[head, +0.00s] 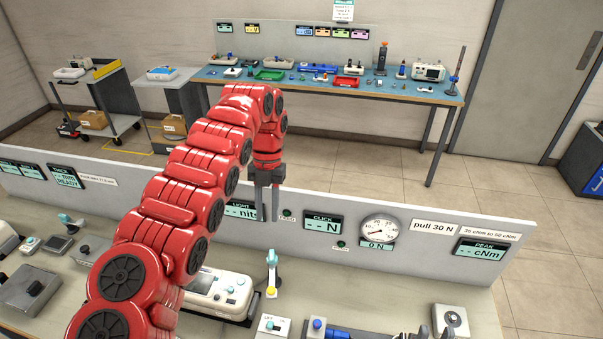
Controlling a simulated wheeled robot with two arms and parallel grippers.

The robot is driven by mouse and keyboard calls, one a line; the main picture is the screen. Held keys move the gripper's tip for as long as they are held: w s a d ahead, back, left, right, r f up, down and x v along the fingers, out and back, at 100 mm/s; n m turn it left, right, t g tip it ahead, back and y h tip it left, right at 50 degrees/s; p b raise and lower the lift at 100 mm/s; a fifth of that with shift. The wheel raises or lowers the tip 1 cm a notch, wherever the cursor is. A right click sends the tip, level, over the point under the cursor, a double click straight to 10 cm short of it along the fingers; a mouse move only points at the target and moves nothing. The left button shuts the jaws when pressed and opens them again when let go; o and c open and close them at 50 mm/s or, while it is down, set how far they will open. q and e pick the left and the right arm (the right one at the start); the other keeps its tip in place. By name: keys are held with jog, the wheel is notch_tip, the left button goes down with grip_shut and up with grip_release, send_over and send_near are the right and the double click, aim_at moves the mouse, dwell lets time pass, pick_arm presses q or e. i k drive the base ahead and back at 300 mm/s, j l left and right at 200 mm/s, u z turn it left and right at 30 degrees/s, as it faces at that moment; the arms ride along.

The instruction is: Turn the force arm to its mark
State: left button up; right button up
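My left gripper (268,219) hangs at the end of my red arm, pointing down in front of the grey panel. Its two dark fingers are apart with nothing seen between them. A round dial gauge (379,228) on the panel has a 0 N readout below it and a "pull 30 N" label (437,229) to its right. I cannot tell which part is the force arm. A blue-knobbed fixture (318,327) with dark parts is cut off by the bottom edge, right of and below the gripper. I do not make out my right gripper.
A teal-topped stand (271,272) with a yellow part rises from the near bench below the gripper. A white instrument (222,292), a switch box (272,326) and a grey box with a round knob (451,320) stand nearby.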

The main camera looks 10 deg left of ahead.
aim_at(273, 259)
jog(key=k+l, duration=0.2)
jog(key=k, duration=0.3)
jog(key=k+l, duration=0.2)
jog(key=k, duration=0.25)
